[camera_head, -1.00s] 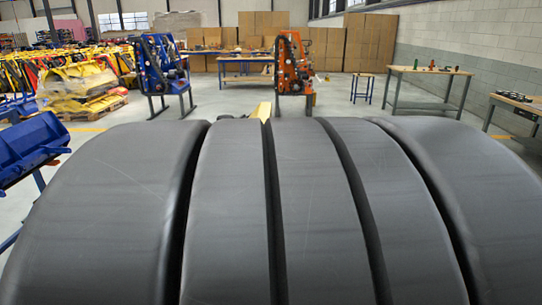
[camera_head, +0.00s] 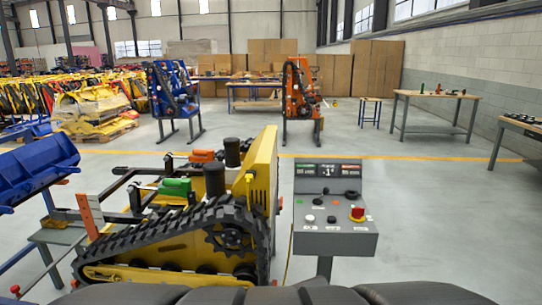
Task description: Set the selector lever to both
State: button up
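A grey control console (camera_head: 304,244) stands on a post right of the middle. Its sloped face carries a small upright black lever (camera_head: 326,191), a larger black knob or handle (camera_head: 351,194) at the right, several round buttons and a red-on-yellow knob (camera_head: 357,213). I cannot tell which control is the selector lever; the labels are too small to read, so its setting is unclear. A yellow tracked carrier (camera_head: 262,170) with a black track stands directly left of the console. My gripper is not in view.
A blue bucket-like attachment (camera_head: 40,172) is at the left. Blue (camera_head: 172,88) and orange (camera_head: 300,88) machines stand on frames behind. A wooden-topped bench (camera_head: 436,95) is at the back right. The floor right of the console is clear.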

aim_at(326, 191)
jog(key=k+j, duration=0.2)
jog(key=i+l+z, duration=0.1)
jog(key=i, duration=0.55)
jog(key=i+l+z, duration=0.1)
jog(key=i, duration=0.55)
